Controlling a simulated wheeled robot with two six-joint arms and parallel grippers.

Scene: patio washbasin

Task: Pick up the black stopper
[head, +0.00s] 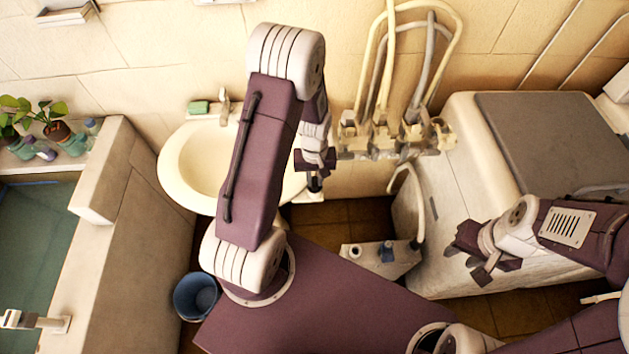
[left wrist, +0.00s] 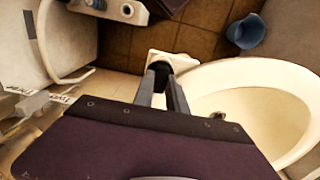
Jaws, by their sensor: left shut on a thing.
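My left gripper (head: 315,184) hangs beside the right rim of the cream washbasin (head: 178,165), above a small pale ledge (head: 306,197). In the left wrist view its two dark fingers (left wrist: 162,82) are shut on the black stopper (left wrist: 160,67), which shows as a dark round shape between the fingertips. The pale ledge (left wrist: 180,61) lies right behind the stopper there; I cannot tell whether they touch. In the head view the stopper cannot be told apart from the dark fingers. My right gripper (head: 466,258) is open and empty, far to the right near the pale washing unit.
A green soap (head: 198,107) and a tap (head: 224,108) are at the basin's back. A blue bucket (head: 196,297) stands on the floor below the basin. Hoses (head: 385,60) hang on the wall. A pale box with knobs (head: 372,257) lies right of the left gripper.

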